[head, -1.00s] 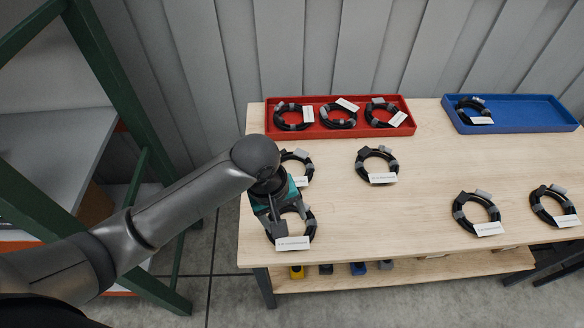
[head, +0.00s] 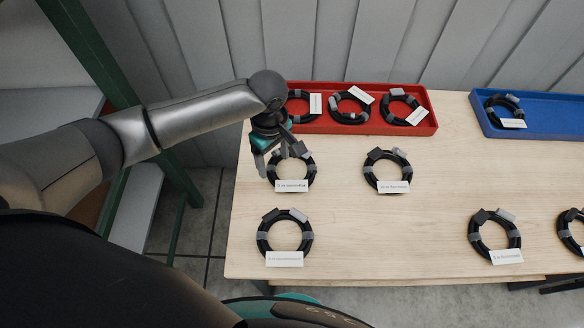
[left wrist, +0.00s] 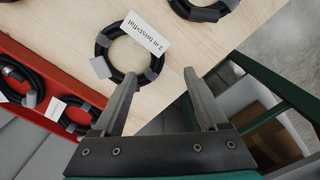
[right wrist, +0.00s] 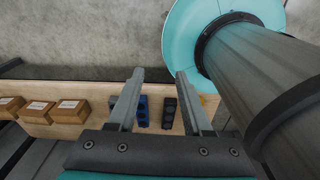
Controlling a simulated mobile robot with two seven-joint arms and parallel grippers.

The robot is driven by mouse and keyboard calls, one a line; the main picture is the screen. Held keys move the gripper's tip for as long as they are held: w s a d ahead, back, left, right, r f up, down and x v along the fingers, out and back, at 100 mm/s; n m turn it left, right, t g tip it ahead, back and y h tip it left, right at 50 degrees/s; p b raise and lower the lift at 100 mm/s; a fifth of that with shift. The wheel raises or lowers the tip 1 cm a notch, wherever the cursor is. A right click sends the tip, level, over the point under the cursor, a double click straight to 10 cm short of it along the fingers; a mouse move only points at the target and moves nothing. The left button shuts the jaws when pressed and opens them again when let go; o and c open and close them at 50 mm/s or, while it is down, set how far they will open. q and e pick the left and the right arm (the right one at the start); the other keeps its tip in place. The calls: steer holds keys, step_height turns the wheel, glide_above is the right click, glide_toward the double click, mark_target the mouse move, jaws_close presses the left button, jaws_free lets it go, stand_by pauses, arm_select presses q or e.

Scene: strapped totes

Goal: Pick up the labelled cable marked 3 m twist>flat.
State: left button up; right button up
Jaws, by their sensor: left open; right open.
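The cable marked 3 m twist>flat (head: 311,171) is a black coil with grey ties and a white label, lying on the table's left part, behind another coil. In the left wrist view its label (left wrist: 146,38) reads "3 m twist>flat". My left gripper (head: 278,162) is open and empty above this coil's left side. In the left wrist view one fingertip overlaps the ring and the other is outside it, with part of the ring between them; the height gap is unclear. My right gripper (right wrist: 160,72) is open and empty; it shows in the right wrist view.
A front-left coil (head: 262,240), a middle coil (head: 369,174) and a front-right coil (head: 475,238) lie on the table. A red tray (head: 425,122) with coils and a blue tray (head: 560,115) stand behind. A green-framed shelf (head: 85,50) is at the left. The table's centre is clear.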

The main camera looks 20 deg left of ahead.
mark_target(277, 180)
arm_select(q)
step_height(277, 180, down, 3)
steer(key=shift+w+f+b, duration=0.1)
steer(key=shift+f+b, duration=0.05)
steer(key=shift+b, duration=0.15)
steer(key=shift+f, duration=0.75)
steer(key=f, duration=0.1)
steer(key=f+b, duration=0.1)
steer(key=f, duration=0.2)
steer(key=shift+w+f+b, duration=0.25)
steer(key=shift+f+b, duration=0.05)
steer(key=shift+b, duration=0.05)
arm_select(e)
steer(key=shift+w+d+f, duration=0.1)
steer(key=shift+w+f, duration=0.35)
steer(key=shift+f, duration=0.2)
steer(key=shift+w+f, duration=0.4)
steer(key=shift+f, duration=0.2)
arm_select(q)
jaws_close()
arm_select(e)
steer(key=shift+s, duration=0.2)
arm_select(q)
steer(key=shift+r, duration=0.1)
